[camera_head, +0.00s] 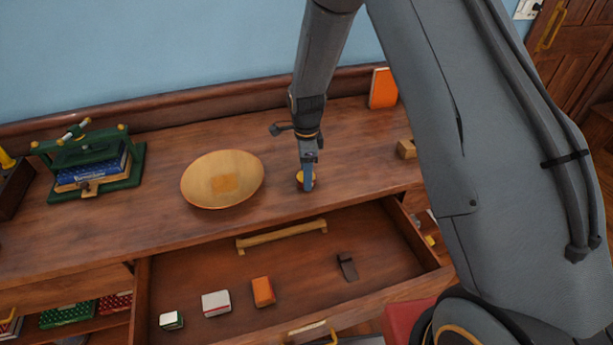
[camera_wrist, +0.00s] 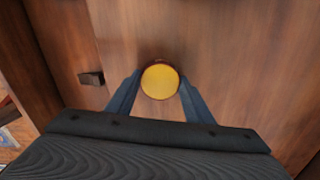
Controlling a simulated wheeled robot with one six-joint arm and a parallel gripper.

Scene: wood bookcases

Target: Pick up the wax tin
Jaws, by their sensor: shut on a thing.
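The wax tin is a small round tin with a yellow top (camera_wrist: 160,82). In the head view the tin (camera_head: 299,176) is at the fingertips of my gripper (camera_head: 307,180), over the desk top near its front edge. In the wrist view it lies between the two blue fingers of my gripper (camera_wrist: 160,97), which are shut on its sides. The near finger hides part of the tin in the head view. I cannot tell whether the tin still touches the wood.
A wooden bowl (camera_head: 222,196) stands left of my gripper, and a green book press (camera_head: 92,165) farther left. An orange book (camera_head: 383,88) and a wooden block (camera_head: 406,149) are to the right. Below, an open drawer (camera_head: 200,268) holds several small items.

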